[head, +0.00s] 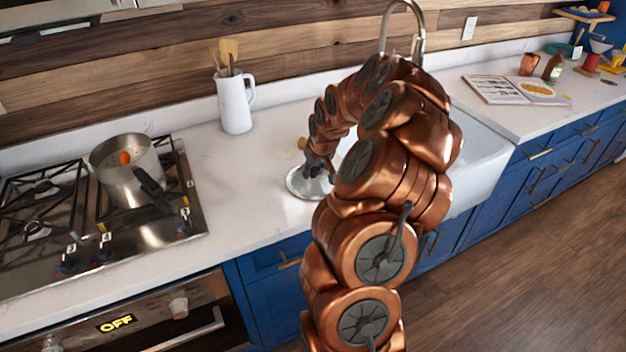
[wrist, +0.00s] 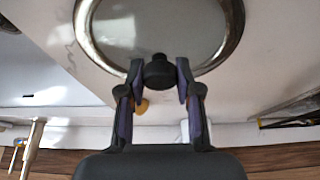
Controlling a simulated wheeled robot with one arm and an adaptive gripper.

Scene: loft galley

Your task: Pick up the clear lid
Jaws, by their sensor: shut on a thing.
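The clear lid (head: 299,184) is a round glass disc with a metal rim at the white counter, left of the sink. In the wrist view the lid (wrist: 160,28) fills the top middle, and its dark knob (wrist: 159,72) sits between my fingertips. My gripper (head: 317,170) is shut on this knob; it also shows in the wrist view (wrist: 158,80). My arm hides the right part of the lid in the head view. I cannot tell whether the lid touches the counter.
A steel pot (head: 128,185) stands on the gas stove (head: 185,215) at left, with something orange inside. A white pitcher (head: 235,105) of wooden utensils stands behind the lid. The sink (head: 478,165) and tall faucet (head: 420,38) are right. An open book (head: 490,88) lies further right.

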